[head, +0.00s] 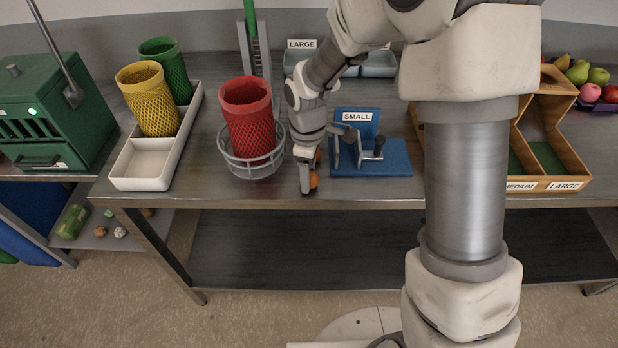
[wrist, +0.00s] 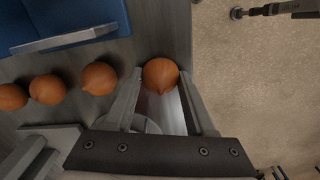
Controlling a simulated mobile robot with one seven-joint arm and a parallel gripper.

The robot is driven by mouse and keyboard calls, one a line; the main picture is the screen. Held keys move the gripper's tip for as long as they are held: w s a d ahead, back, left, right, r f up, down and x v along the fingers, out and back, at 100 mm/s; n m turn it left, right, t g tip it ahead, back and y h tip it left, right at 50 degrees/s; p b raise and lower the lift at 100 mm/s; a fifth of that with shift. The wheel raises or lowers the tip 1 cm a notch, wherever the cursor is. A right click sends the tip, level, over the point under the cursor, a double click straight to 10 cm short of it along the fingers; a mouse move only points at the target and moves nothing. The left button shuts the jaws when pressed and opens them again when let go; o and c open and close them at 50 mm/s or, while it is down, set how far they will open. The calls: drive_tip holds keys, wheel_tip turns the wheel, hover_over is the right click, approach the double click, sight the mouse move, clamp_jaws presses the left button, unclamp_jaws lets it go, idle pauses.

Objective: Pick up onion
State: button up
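In the wrist view an orange-brown round onion (wrist: 161,76) sits between the two fingertips of my gripper (wrist: 161,82). The fingers lie close on both sides of it; I cannot tell whether they press on it. Three more onions (wrist: 99,78) lie in a row to its left on the grey metal table (wrist: 120,62). In the head view my gripper (head: 307,186) points down at the table's front edge. A bit of an onion (head: 314,180) shows beside the fingers; the rest is hidden by my gripper.
A blue stand (head: 380,160) labelled SMALL is just right of my gripper. A red mesh cup (head: 249,125) in a wire holder (head: 253,170) is close on the left. A white tray (head: 145,170) with yellow and green cups is further left. The table's front edge is very close.

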drive_tip(key=c, duration=0.7)
drive_tip(key=shift+r, duration=0.1)
drive_tip(key=shift+r, duration=0.5)
wheel_tip(320, 180, up, 3)
drive_tip(key=shift+w+r+p, duration=0.1)
drive_tip(key=shift+p, duration=0.2)
drive_tip(key=s+d+r, duration=0.6)
drive_tip(key=s+d, duration=0.2)
drive_tip(key=shift+s+r+p, duration=0.25)
drive_tip(key=shift+r+p, duration=0.1)
drive_tip(key=shift+r, duration=0.1)
